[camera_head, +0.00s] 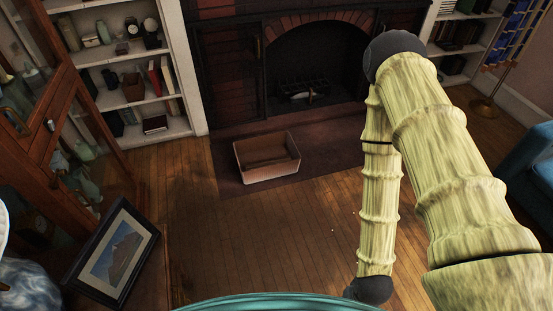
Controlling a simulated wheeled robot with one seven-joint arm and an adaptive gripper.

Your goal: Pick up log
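In the head view, a small pale, rounded piece (309,97) lies at the dark grate (290,88) inside the brick fireplace (318,58). It may be the log, but it is too small and dark to tell. No other log shows clearly. My arm, pale yellow-green and ridged like bamboo, rises at the right, bends at a dark elbow and runs down to a dark joint at the bottom edge. My gripper is not visible.
An open, empty-looking box (267,176) sits on the dark hearth mat (325,150). Shelves (185,126) and a glass-door cabinet (85,120) stand left, with a framed picture (118,255) in front. A blue seat (540,165) is right. Wooden floor (270,225) is clear.

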